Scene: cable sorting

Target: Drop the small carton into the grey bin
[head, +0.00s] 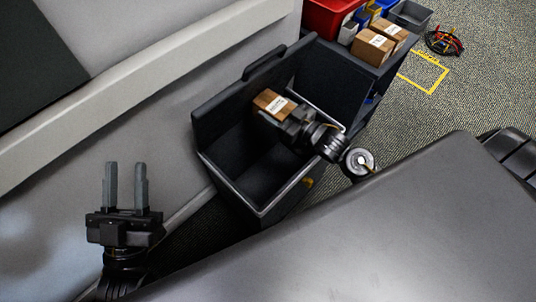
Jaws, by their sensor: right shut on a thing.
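The small brown carton (268,100) with a white label is in the jaws of my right gripper (283,110). My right gripper is shut on it and reaches in from the right over the large dark grey bin (262,210). The carton shows above the bin's opening, near its back wall; its exact height over the floor of the bin I cannot tell. The gripper hides part of the carton and part of the bin's inside. My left gripper (126,170) is open and empty, with its fingers pointing up the picture, left of the bin.
Two more brown cartons (372,48) stand on a dark unit at the upper right, beside a red bin (325,18) and a small grey tray (411,14). Coiled cables (444,42) lie on the carpet near yellow floor tape (433,93). A pale wall-like surface borders the left.

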